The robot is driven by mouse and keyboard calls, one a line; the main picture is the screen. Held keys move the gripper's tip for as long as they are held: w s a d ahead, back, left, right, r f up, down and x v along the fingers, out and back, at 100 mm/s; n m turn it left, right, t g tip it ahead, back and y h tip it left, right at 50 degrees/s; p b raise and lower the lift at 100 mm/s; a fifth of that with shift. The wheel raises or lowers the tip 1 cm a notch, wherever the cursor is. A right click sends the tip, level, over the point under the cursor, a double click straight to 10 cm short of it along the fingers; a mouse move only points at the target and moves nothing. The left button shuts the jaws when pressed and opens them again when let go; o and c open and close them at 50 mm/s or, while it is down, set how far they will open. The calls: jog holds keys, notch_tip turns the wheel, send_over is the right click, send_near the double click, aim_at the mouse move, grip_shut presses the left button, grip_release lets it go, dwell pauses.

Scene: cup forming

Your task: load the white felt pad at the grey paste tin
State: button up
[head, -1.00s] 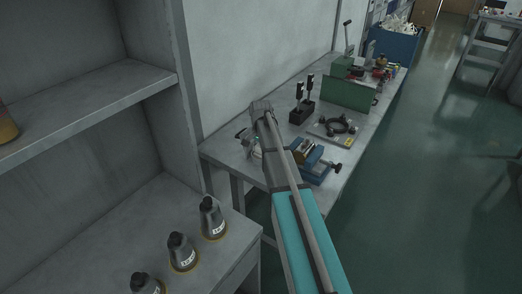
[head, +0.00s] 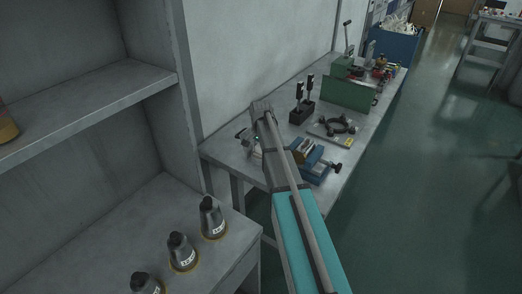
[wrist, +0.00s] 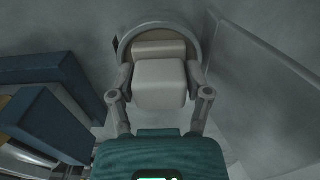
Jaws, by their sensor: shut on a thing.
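In the wrist view my gripper (wrist: 159,75) is shut on the white felt pad (wrist: 160,85), a pale block held between the two fingers. The round rim of the grey paste tin (wrist: 159,18) curves behind the pad, and the pad overlaps the tin in this view. The pad hides most of the tin's inside, so I cannot tell whether the pad touches the paste. In the head view my arm covers most of the gripper and the tin.
A blue vise (head: 318,166) stands on the grey bench (head: 222,152) close to my arm. Behind it are a black stand with upright handles (head: 302,108) and a dark ring on a plate (head: 340,126). Several dark-capped bottles (head: 182,252) stand on the near shelf.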

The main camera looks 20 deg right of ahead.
jog(key=shift+r+p, duration=3.5)
jog(key=shift+p, duration=0.05)
